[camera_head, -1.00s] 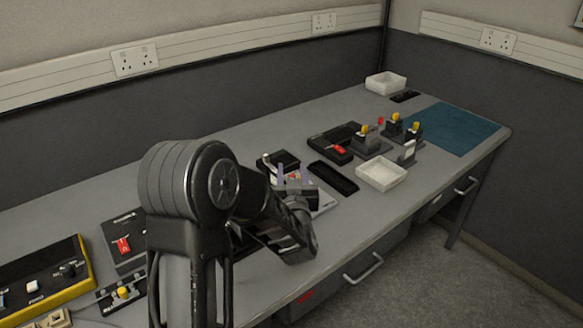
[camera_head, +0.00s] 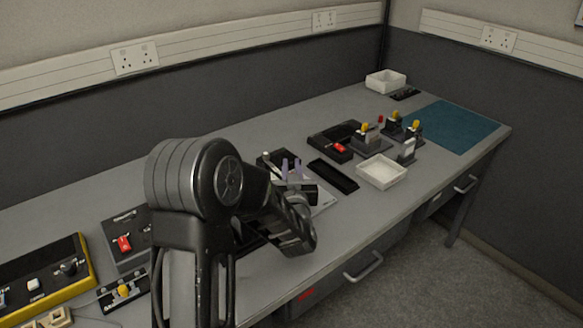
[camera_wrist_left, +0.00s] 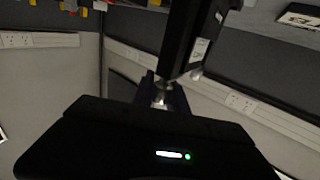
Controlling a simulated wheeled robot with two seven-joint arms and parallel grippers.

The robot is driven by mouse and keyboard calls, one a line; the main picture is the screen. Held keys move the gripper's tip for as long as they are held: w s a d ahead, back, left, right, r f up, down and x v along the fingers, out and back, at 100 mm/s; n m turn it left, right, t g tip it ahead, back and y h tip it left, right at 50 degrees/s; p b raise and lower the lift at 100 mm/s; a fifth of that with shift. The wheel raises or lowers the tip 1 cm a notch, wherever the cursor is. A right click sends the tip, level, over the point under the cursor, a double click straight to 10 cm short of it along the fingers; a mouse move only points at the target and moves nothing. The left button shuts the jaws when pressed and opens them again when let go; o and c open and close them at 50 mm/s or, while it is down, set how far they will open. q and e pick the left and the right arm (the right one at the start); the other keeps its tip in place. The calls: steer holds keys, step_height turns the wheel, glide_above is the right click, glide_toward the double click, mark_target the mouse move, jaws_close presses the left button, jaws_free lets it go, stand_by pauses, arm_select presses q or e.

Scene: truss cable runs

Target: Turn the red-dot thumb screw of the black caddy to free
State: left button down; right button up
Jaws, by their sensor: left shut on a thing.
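My left gripper (camera_head: 291,166) is at the middle of the bench, its pale purple fingers pointing up. In the left wrist view its fingers (camera_wrist_left: 160,98) are shut on a small silver thumb screw (camera_wrist_left: 160,90). The screw sits at the near end of a dark block with a light label, which looks like the black caddy (camera_wrist_left: 183,42). In the head view a black box (camera_head: 277,158) stands just behind the fingers; I cannot tell which part is the caddy. No red dot shows on the held screw. My right gripper is not in view.
A black tray (camera_head: 333,175) and a white bin (camera_head: 381,171) lie right of the gripper. Black fixtures with yellow knobs (camera_head: 364,128) stand beyond. A yellow-edged control box (camera_head: 45,285) is at the left. A teal mat (camera_head: 455,128) lies clear at the far right.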

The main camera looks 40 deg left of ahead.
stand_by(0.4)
arm_select(q)
steer(key=d+m+g+h+b, duration=0.1)
steer(key=m+h, duration=0.5)
steer(key=h, duration=0.2)
steer(key=d+m+g+h+b, duration=0.1)
steer(key=m+h+b, duration=0.1)
steer(key=m+h, duration=0.4)
steer(key=d+m+g+h+b, duration=0.1)
steer(key=d+m+h, duration=0.1)
steer(key=m+h, duration=0.4)
steer(key=shift+s+d+r+m+g+h, duration=0.1)
steer(key=shift+s+m+g+h, duration=0.1)
steer(key=shift+h, duration=1.25)
steer(key=shift+s+m+g+h, duration=0.1)
steer(key=shift+g+h, duration=0.1)
steer(key=shift+h, duration=1.25)
steer(key=c, duration=1.3)
jaws_free()
